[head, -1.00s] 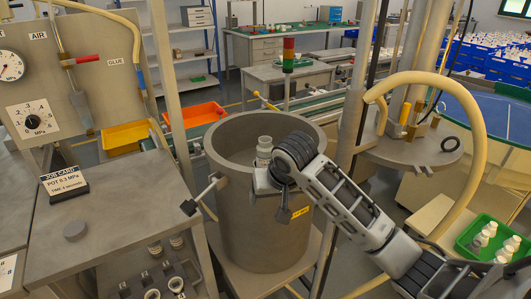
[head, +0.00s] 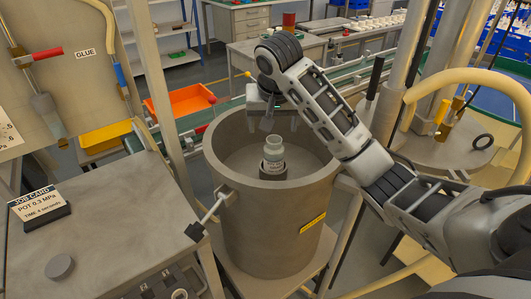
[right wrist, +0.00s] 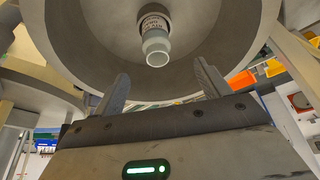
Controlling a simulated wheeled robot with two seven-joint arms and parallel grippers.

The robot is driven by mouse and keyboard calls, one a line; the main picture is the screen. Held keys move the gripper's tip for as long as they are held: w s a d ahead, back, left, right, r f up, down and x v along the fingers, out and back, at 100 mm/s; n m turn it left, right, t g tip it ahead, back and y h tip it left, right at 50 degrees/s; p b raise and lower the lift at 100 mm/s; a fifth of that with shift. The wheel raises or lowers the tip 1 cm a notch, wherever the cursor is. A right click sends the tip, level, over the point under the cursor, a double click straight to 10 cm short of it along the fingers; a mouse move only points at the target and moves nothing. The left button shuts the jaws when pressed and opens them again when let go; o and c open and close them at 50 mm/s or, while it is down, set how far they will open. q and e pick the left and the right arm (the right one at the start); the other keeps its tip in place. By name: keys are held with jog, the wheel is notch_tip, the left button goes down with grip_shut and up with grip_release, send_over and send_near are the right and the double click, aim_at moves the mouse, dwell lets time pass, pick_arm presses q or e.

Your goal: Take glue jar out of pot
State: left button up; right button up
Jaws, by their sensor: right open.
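The glue jar (head: 273,152) is a small white, labelled jar inside the grey pot (head: 225,165). It stands upright around the middle of the pot, with a dark round piece (head: 272,172) at its base. My right gripper (head: 272,120) is over the pot, above and behind the jar, and empty. In the right wrist view, the jar (right wrist: 155,40) shows beyond and between the two spread fingers of my right gripper (right wrist: 162,88), apart from both. My left gripper is in no view.
A bench with a job card (head: 38,205) and a round grey knob (head: 60,267) stands at left. Clamp bolts (head: 208,215) stick out from the pot's side. Steel posts stand either side of the pot. An orange bin (head: 178,104) lies behind.

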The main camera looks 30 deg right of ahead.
aim_at(274, 146)
jog(key=x, duration=0.8)
jog(key=shift+s+d+f, duration=0.1)
jog(key=shift+s+f, duration=0.1)
jog(key=shift+s, duration=0.1)
jog(key=shift+p+x, duration=0.4)
jog(key=shift+x, duration=2.7)
jog(key=shift+d, duration=0.15)
jog(key=shift+w+r, duration=0.1)
jog(key=c, duration=1.2)
